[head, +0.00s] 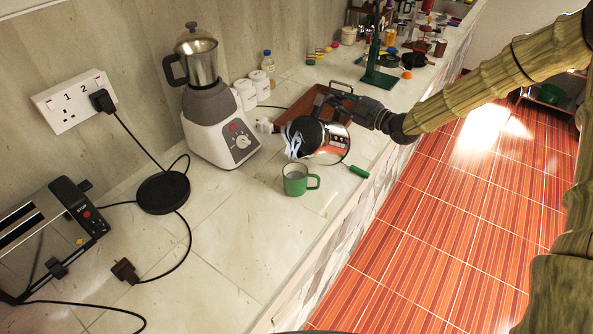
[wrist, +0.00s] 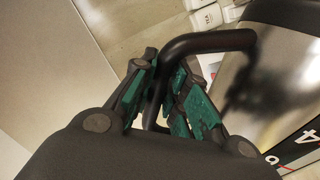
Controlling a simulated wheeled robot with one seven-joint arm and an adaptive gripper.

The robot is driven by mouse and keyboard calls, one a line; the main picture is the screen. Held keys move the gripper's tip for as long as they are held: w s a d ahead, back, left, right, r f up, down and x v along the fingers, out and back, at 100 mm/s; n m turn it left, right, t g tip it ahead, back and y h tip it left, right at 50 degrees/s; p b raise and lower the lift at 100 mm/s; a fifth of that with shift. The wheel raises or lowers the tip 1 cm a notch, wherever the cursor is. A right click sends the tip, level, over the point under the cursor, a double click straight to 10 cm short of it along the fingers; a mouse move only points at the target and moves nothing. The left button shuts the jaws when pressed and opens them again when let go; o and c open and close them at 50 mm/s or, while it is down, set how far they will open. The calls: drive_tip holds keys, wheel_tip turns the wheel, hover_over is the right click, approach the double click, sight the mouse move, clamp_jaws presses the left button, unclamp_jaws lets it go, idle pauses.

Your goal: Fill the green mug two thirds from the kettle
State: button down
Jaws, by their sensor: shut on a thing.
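The green mug (head: 295,181) stands upright on the counter, its handle to the right. Its inside looks greyish; the liquid level cannot be told. The kettle (head: 330,146) is a steel body with a black end, held tilted just behind and above the mug. Whitish-blue streaks show by its black end; I cannot tell whether they are water. In the wrist view the steel body (wrist: 280,85) fills the right side. My gripper (head: 346,108) is shut on the kettle's black handle (wrist: 205,42); the green-padded fingers (wrist: 168,95) close around it.
A black round kettle base (head: 163,193) lies left of the mug. A blender (head: 215,110) stands behind, with white canisters (head: 245,94) beside it. A brown tray (head: 299,108) lies behind the kettle. A green-handled item (head: 359,171) lies near the counter's front edge.

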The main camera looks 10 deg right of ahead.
drive_tip(key=shift+w+a+r, duration=0.1)
drive_tip(key=shift+a+r, duration=0.05)
drive_tip(key=shift+a, duration=0.05)
drive_tip(key=shift+d+r, duration=0.1)
drive_tip(key=shift+a, duration=0.2)
idle(0.3)
drive_tip(key=shift+a+n, duration=0.1)
drive_tip(key=shift+n, duration=0.2)
drive_tip(key=shift+s+r, duration=0.15)
drive_tip(key=shift+s, duration=0.15)
drive_tip(key=shift+w+a, duration=0.1)
